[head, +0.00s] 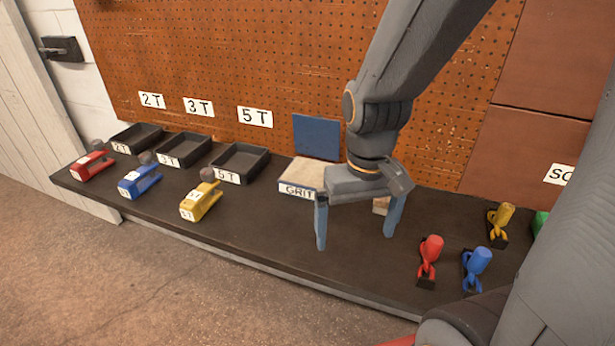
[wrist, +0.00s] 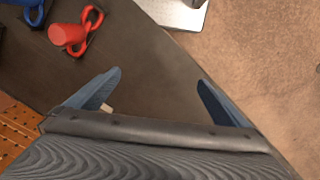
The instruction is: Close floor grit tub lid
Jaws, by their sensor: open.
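The grit tub (head: 298,190) stands on the dark bench against the pegboard, with a label reading GRIT on its front and pale grit showing inside. Its blue lid (head: 316,137) stands up open at the tub's back edge. My gripper (head: 355,238) is open and empty, pointing down over the bench just in front and to the right of the tub. My wrist hides the tub's right part. In the wrist view my gripper (wrist: 158,85) shows two blue fingers spread wide with nothing between them; the tub and lid are not visible there.
Black trays (head: 240,163) and red, blue and yellow tools (head: 201,201) lie to the left. Red (head: 430,259), blue (head: 476,268) and yellow (head: 501,222) clamp-like items stand to the right. A small pale block (head: 381,206) sits behind my gripper. The bench front between is clear.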

